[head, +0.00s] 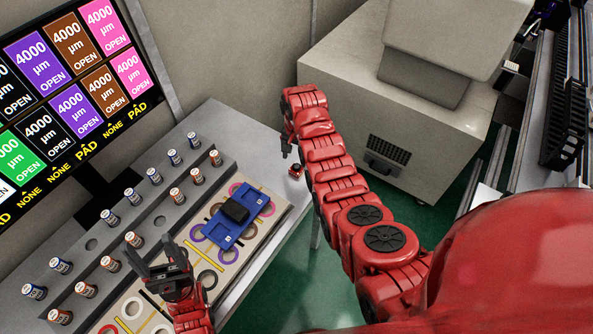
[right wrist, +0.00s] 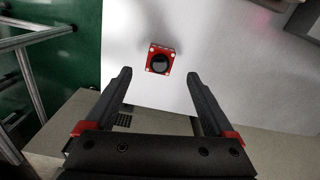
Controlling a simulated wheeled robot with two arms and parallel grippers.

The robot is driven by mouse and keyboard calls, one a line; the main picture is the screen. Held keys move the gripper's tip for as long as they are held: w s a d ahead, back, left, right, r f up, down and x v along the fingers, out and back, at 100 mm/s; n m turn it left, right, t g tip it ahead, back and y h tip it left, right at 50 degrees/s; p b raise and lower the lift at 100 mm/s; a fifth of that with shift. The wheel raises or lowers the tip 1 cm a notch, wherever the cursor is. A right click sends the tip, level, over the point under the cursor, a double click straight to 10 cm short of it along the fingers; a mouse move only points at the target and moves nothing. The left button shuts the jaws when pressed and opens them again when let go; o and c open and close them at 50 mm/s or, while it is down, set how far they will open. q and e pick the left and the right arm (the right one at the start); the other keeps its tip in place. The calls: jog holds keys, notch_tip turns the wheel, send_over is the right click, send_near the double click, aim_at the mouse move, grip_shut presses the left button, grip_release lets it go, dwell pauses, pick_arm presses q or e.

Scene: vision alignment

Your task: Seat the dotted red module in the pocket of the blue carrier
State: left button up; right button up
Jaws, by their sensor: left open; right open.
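The dotted red module (head: 296,170) is a small red square on the grey table near its far right edge. In the right wrist view the module (right wrist: 152,66) shows pale corner dots and a round black centre. My right gripper (head: 289,150) is open and empty; in the right wrist view its fingertips (right wrist: 159,75) lie either side of the module in the picture, apart from it. The blue carrier (head: 218,231) lies on the patterned board, with a black square part at its middle; I cannot tell whether that is the pocket. My left gripper (head: 164,262) is open and empty left of the carrier.
Several small cylinders (head: 155,176) stand in a grey rack along the left. Coloured rings lie on the pale board (head: 282,211) around the carrier. A screen (head: 65,80) stands behind at left, and a beige machine (head: 420,110) behind at right. Bare table lies around the module.

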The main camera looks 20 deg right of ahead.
aim_at(297, 165)
notch_tip(297, 165, down, 4)
jog(key=shift+s+r+b, duration=0.1)
jog(key=shift+b, duration=0.55)
grip_shut()
